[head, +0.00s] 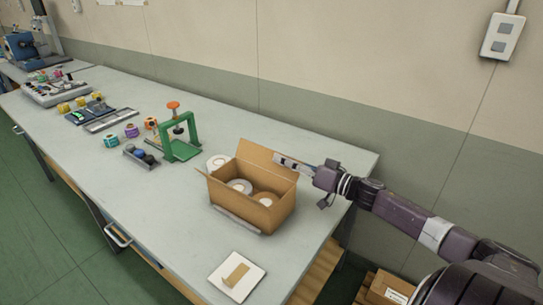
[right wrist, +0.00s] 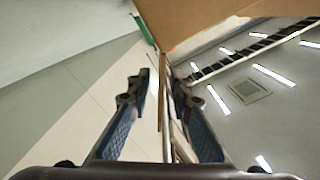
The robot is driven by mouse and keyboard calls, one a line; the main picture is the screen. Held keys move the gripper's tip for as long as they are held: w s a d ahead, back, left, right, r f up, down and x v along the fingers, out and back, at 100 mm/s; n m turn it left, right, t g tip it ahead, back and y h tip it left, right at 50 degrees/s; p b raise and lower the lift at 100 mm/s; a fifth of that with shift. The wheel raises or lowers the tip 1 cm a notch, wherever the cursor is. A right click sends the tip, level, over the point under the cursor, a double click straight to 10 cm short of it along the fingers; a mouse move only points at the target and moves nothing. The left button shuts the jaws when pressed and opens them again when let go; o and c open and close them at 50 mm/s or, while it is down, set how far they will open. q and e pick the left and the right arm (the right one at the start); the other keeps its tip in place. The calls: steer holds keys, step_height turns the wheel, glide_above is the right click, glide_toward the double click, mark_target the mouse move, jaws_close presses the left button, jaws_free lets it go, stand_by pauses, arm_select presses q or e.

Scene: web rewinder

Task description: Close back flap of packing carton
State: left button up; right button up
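The brown packing carton (head: 278,214) stands open on the bench, with pale rolls (head: 240,186) inside. Its back flap (head: 256,156) stands up along the far side, leaning slightly outward. My right gripper (head: 280,159) reaches in from the right, with its fingers at the right part of the back flap. In the right wrist view the gripper (right wrist: 166,80) has its fingers apart. A thin brown edge runs between them, and a broad cardboard surface (right wrist: 190,18) fills the top. I cannot tell whether a finger touches the flap. My left gripper is not in view.
A white roll (head: 217,162) lies behind the carton, and a green press (head: 181,148) stands to its left. A white pad with a brown piece (head: 236,275) lies in front. The wall runs behind the bench (head: 165,205). Another carton (head: 385,287) is low at right.

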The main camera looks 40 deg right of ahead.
mark_target(272, 155)
steer(key=shift+x, duration=2.4)
jaws_close()
